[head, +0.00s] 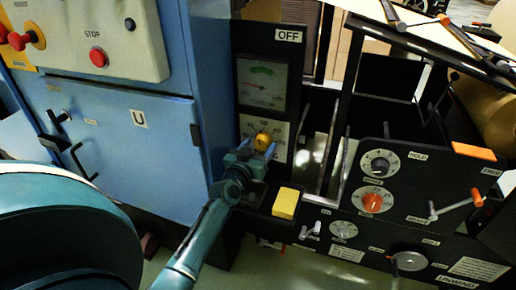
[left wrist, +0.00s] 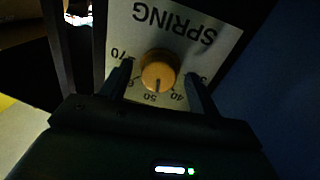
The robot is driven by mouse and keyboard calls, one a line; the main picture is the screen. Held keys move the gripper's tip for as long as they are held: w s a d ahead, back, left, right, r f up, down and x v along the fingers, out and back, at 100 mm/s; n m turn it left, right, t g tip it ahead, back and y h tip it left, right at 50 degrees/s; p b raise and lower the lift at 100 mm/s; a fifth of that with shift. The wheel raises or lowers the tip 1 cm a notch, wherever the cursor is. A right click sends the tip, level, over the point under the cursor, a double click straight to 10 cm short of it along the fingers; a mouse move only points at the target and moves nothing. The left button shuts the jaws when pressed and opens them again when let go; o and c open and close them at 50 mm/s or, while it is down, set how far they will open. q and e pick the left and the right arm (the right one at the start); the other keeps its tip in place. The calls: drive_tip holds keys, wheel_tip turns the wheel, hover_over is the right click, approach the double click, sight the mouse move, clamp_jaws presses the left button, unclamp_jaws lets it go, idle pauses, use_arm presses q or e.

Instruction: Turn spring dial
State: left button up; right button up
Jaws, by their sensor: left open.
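The spring dial is a yellow-orange round knob (head: 263,139) on a pale scale plate, set in a black panel below a gauge. In the left wrist view the knob (left wrist: 159,68) shows close up, with the plate upside down and reading SPRING. A dark mark on the knob's lower side points near the 50. My left gripper (head: 257,147) is at the dial, its two fingers apart, one on each side of the knob. Small gaps seem to show between fingers and knob; I cannot tell whether either touches. My right gripper is not in view.
A blue cabinet (head: 120,150) with a red stop button (head: 98,56) stands left of the panel. A yellow block (head: 286,203) lies just below and right of the gripper. Further right are other dials, an orange knob (head: 373,202) and an orange-handled crank (head: 457,205).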

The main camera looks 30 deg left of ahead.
use_arm(q)
drive_tip(key=shift+c, duration=0.4)
drive_tip(key=c, duration=0.9)
drive_tip(key=shift+n, duration=0.3)
drive_tip(key=n, duration=0.3)
drive_tip(key=shift+n, duration=0.3)
drive_tip(key=n, duration=0.4)
drive_tip(key=shift+f+t, duration=0.1)
drive_tip(key=shift+t, duration=0.2)
drive_tip(key=n, duration=0.3)
drive_tip(key=shift+d+n+y, duration=0.1)
drive_tip(key=shift+n+y, duration=0.2)
drive_tip(key=shift+y, duration=0.1)
drive_tip(key=shift+n, duration=2)
